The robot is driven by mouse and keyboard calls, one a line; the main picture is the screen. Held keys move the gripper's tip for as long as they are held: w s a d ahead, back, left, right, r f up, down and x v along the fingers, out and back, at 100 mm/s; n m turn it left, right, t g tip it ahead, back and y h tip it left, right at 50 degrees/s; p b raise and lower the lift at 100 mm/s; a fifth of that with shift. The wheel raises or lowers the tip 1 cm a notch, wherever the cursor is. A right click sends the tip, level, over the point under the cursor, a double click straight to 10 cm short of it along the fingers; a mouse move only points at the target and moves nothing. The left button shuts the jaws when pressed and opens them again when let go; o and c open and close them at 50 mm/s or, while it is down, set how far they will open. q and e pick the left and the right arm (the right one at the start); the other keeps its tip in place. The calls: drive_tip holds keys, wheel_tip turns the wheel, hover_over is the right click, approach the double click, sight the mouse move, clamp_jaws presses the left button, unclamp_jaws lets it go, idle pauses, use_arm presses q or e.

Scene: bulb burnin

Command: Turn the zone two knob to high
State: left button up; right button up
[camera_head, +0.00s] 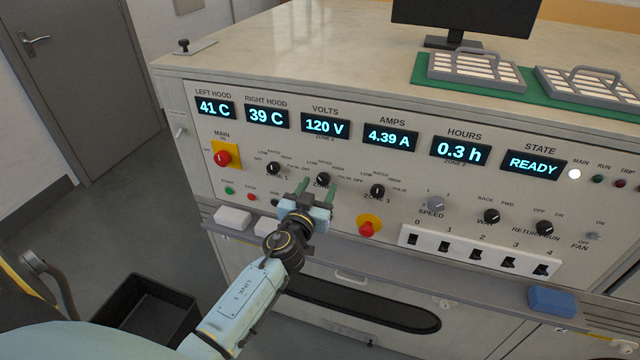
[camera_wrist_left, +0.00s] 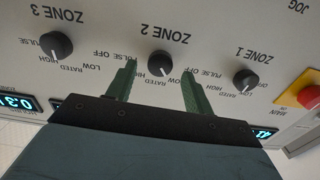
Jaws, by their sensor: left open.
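The zone two knob (camera_head: 323,179) is a small round black dial on the sloped panel, in the middle of three zone knobs. In the left wrist view, where the labels are upside down, the same knob (camera_wrist_left: 160,63) has a small pale mark. I cannot tell surely which setting it points to. My left gripper (camera_head: 318,187) is open, with its two green fingers pointing at the panel. In the left wrist view its fingers (camera_wrist_left: 159,72) stand one on each side of the knob, with a visible gap on both sides. My right gripper is out of view.
The zone one knob (camera_head: 273,168) and zone three knob (camera_head: 377,191) flank it. A red button (camera_head: 367,228) is below right, and the red main switch (camera_head: 222,158) is at left. Switches (camera_head: 479,254) and a blue block (camera_head: 552,301) are at lower right. The state display (camera_head: 534,165) reads READY.

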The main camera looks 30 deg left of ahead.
use_arm(q)
drive_tip(key=shift+x, duration=0.9)
drive_tip(key=c, duration=1)
